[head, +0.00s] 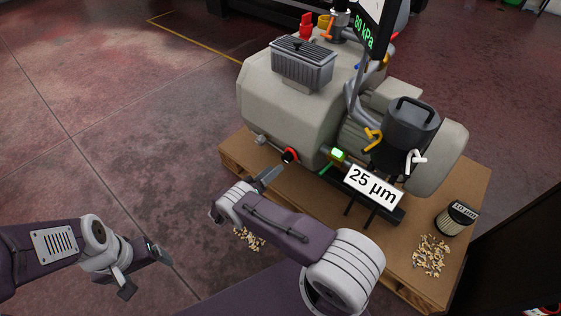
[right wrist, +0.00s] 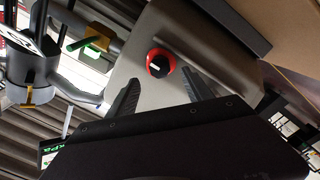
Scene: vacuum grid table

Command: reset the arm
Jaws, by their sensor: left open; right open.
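My left gripper (head: 146,268) hangs low at the left of the head view, over the bare floor. It is open and empty, well away from the pump. My right gripper (head: 268,180) is in front of the grey vacuum pump (head: 275,100), near a red-ringed black knob (head: 290,155) on the pump's lower side. In the right wrist view its two dark fingers (right wrist: 162,88) are apart with nothing between them. The red-ringed knob (right wrist: 161,63) shows ahead of the fingertips, apart from them as far as I can tell. My right forearm hides part of the pallet.
The pump stands on a wooden pallet (head: 470,190). A "25 µm" sign (head: 374,187), a dark canister (head: 412,125) and yellow and white handles crowd its front. The left floor is clear.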

